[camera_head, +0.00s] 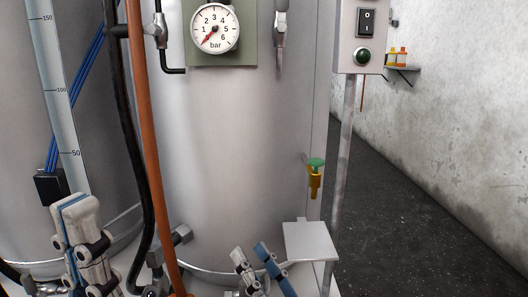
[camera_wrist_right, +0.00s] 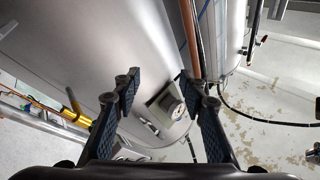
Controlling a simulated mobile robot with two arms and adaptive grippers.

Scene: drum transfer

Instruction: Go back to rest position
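My left gripper (camera_head: 77,212) is at the lower left in the head view, in front of the left drum. Its white fingers with blue pads overlap from this angle, so its opening is unclear. My right gripper (camera_head: 257,258) is at the bottom centre, in front of the middle drum and left of a small grey plate. Its two fingers stand apart. In the right wrist view the right gripper (camera_wrist_right: 158,88) is open, with nothing between its fingers. The large grey drum (camera_head: 240,150) carries a round pressure gauge (camera_head: 214,28), whose red needle points to the low end.
An orange pipe (camera_head: 145,150) and a black hose (camera_head: 118,120) run down between the drums. A switch box (camera_head: 361,38) stands on a post beside the grey plate (camera_head: 310,241). Dark floor (camera_head: 400,210) at the right is clear.

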